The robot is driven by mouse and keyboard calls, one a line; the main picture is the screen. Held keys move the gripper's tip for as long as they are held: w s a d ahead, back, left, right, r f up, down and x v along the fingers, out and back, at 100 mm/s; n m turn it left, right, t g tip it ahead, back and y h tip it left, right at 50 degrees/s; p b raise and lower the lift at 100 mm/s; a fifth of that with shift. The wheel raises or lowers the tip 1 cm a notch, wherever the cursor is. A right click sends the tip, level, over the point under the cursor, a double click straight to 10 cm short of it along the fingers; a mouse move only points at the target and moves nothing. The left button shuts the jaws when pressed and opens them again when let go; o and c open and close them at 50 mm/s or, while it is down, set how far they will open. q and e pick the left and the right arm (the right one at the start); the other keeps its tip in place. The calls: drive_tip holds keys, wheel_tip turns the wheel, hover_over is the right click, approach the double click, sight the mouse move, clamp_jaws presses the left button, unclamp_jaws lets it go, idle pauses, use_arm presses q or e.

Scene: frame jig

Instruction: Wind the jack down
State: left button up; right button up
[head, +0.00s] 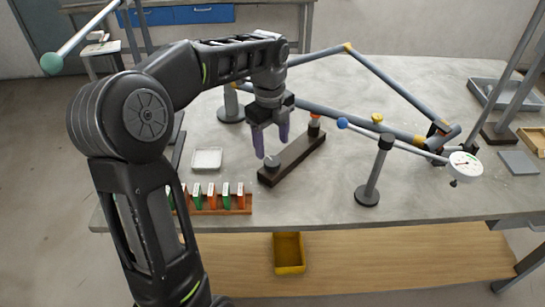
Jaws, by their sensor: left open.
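A long dark block (293,160) lies slantwise on the table. A small round grey knob (272,161) sits at its near end. A short dark post with an orange top (315,122) stands at its far end, close to the grey tube; I cannot tell if they touch. This post looks like the jack, though I cannot be sure. My left gripper (270,148) points down with its purple fingers apart, just above the near end of the block around the knob. It appears empty. My right gripper is not in view.
A jointed frame of grey tubes (385,82) spans the table. A stand (369,190) bears a rod with a blue ball and a dial gauge (464,165). A white dish (207,158) and a wooden rack (222,206) of coloured pieces lie left. Bare table lies in front of the block.

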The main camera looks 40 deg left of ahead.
sight(273, 161)
use_arm(q)
wheel_tip(273, 161, down, 6)
drive_tip(key=shift+w+f, duration=0.1)
drive_tip(key=shift+c, duration=0.3)
drive_tip(key=c, duration=1.3)
